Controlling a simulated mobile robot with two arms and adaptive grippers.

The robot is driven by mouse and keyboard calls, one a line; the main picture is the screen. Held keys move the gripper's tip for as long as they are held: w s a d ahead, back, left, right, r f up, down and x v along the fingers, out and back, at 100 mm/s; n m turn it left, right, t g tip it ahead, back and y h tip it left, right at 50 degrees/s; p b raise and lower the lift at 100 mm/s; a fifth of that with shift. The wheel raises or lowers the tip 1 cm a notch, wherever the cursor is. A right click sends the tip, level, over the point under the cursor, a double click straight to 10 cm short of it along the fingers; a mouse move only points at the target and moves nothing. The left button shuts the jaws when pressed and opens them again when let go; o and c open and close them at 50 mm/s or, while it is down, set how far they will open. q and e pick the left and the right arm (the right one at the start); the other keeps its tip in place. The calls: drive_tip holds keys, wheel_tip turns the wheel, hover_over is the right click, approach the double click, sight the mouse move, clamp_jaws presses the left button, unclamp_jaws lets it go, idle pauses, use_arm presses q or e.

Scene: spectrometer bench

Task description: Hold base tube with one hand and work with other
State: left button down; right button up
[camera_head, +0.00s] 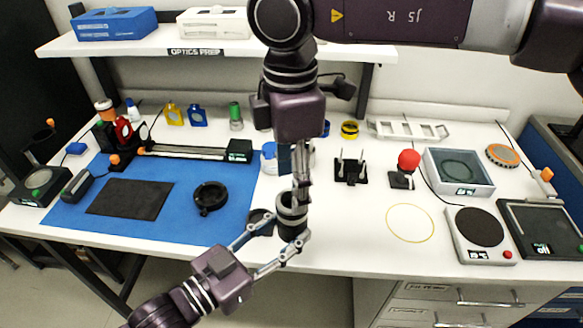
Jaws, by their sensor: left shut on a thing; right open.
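The base tube (291,212) is a short dark cylinder with a lighter band, upright near the bench's front edge. My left gripper (293,238) comes in from the lower left and is shut on its lower part. My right gripper (301,190) hangs straight down over the tube's top and is open. Its fingers overlap the tube's upper rim, and whether they touch it I cannot tell. A dark round piece (261,222) lies just left of the tube, partly behind a left finger.
A blue mat (150,222) holds a black ring (210,197), a dark pad (130,200) and a rail (185,152). A black stand (350,172) and a red-knobbed device (406,166) stand behind right. A yellow ring outline (410,223) encloses bare bench. Scales and trays fill the right end.

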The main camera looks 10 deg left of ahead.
drive_tip(key=n, duration=0.5)
drive_tip(key=shift+r+n, duration=0.25)
drive_tip(key=shift+n, duration=0.15)
drive_tip(key=n, duration=0.3)
drive_tip(key=shift+r+n, duration=0.1)
drive_tip(key=shift+n, duration=0.2)
drive_tip(key=n, duration=0.4)
drive_tip(key=shift+r, duration=0.15)
drive_tip(key=n, duration=0.5)
drive_tip(key=shift+r+n, duration=0.2)
drive_tip(key=shift+n, duration=0.1)
drive_tip(key=n, duration=0.5)
drive_tip(key=shift+r+n, duration=0.2)
drive_tip(key=shift+n, duration=0.1)
drive_tip(key=n, duration=0.3)
drive_tip(key=shift+r+n, duration=0.15)
drive_tip(key=shift+n, duration=0.25)
drive_tip(key=n, duration=0.3)
drive_tip(key=shift+r, duration=0.15)
drive_tip(key=n, duration=0.4)
drive_tip(key=shift+r+n, duration=0.15)
drive_tip(key=shift+n, duration=0.15)
